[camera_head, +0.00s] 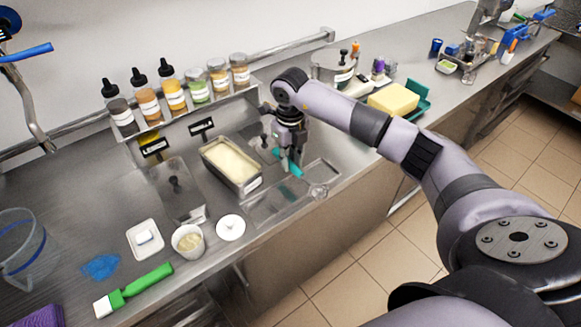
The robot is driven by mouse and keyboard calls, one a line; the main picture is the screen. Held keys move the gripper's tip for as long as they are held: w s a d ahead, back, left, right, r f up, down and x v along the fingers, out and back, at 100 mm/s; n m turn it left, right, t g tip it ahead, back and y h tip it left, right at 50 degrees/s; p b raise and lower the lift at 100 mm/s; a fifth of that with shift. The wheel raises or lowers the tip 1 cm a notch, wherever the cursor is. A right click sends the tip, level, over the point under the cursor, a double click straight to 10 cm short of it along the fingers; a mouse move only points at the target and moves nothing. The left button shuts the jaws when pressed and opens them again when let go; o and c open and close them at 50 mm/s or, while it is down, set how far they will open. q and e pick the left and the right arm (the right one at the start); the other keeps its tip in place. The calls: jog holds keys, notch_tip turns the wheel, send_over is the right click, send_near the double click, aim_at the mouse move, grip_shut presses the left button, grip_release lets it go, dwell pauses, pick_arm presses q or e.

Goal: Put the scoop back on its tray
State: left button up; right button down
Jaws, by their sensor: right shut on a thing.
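My right gripper (287,165) reaches down over the counter and is shut on the teal handle of the scoop (295,170). The handle slants down to the right. A shiny rounded piece (318,191), which looks like the scoop's head, is at its lower right end. A shallow metal tray (272,209) lies just below and left of the gripper. I cannot tell whether the scoop touches it or is held above it. The fingers hide part of the handle. My left gripper is out of view.
A pan of pale ice cream (232,163) stands close left of the gripper. A rack of bottles and jars (185,105) is behind it. A yellow block (392,101) lies on the right. A white cup (188,241) and a green brush (135,289) are near the front edge.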

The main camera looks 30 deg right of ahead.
notch_tip(320, 180, down, 5)
jog(key=shift+r+p, duration=0.2)
jog(key=shift+p, duration=0.4)
jog(key=shift+f+b, duration=0.35)
jog(key=c, duration=1.5)
grip_release()
jog(key=shift+r, duration=0.1)
